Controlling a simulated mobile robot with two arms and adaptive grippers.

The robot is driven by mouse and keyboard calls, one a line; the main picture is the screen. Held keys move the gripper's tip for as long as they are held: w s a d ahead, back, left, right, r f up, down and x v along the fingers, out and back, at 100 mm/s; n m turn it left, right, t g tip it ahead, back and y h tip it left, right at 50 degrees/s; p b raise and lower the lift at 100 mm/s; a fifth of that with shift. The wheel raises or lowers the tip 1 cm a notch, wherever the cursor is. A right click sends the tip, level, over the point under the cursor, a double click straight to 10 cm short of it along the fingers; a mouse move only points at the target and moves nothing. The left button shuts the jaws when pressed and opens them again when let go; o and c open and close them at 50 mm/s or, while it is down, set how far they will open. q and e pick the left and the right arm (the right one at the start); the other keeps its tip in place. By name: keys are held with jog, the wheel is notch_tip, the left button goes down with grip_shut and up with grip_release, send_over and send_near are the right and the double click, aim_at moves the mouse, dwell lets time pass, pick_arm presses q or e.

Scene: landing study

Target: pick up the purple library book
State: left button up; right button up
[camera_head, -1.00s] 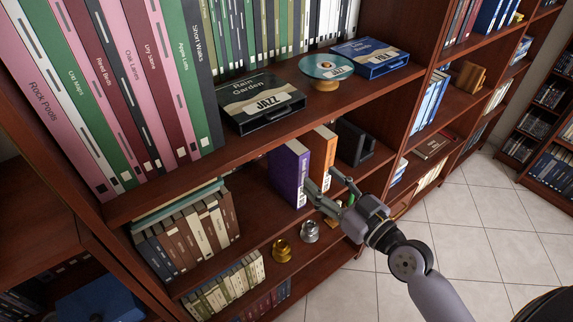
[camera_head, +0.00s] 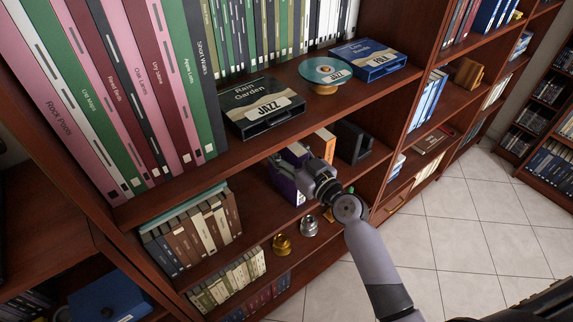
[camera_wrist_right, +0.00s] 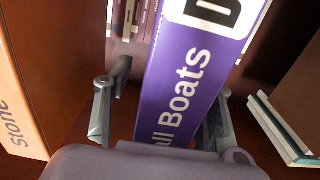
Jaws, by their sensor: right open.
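The purple book (camera_head: 285,186) stands upright on the middle shelf, partly hidden by my right gripper (camera_head: 306,168). In the right wrist view the purple book's spine (camera_wrist_right: 180,105) shows the letters "all Boats" and a white label at the top. My right gripper (camera_wrist_right: 172,85) is open, with one finger on each side of the spine. A gap shows between the left finger and the book; the right finger is close to it, and I cannot tell whether it touches. My left gripper is not in view.
An orange book (camera_head: 325,145) stands right of the purple one, and it also shows in the wrist view (camera_wrist_right: 18,110). A dark bookend-like object (camera_head: 352,142) is further right. Gold (camera_head: 281,245) and silver (camera_head: 309,226) knob-like objects sit nearby. The shelf board above (camera_head: 225,160) overhangs.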

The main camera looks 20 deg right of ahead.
jog(key=shift+c, duration=0.6)
grip_shut()
jog(key=shift+r, duration=0.15)
dwell(0.4)
